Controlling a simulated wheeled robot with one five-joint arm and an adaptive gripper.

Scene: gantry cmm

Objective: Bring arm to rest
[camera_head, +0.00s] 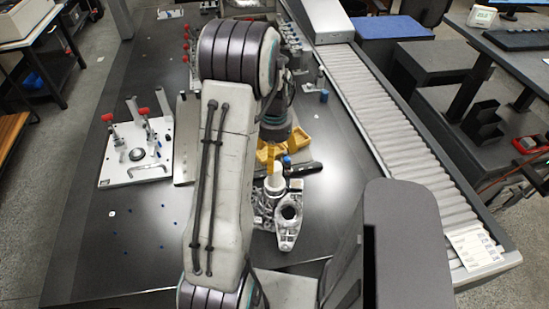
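My arm (222,150) rises from the bottom of the head view to a large banded elbow joint (238,52), then bends away and down over the dark table (95,235). Its far wrist end (276,126) shows just right of the upper link, above yellow parts (268,152). The fingers cannot be made out clearly there, so I cannot tell whether my gripper is open or holds anything. The upper link hides part of the table behind it.
A grey metal casting (288,215) lies right of my arm, near a black bar (303,169). A white fixture plate (137,153) with red-knobbed clamps stands left. A roller conveyor (395,125) runs along the right. The front left of the table is mostly clear.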

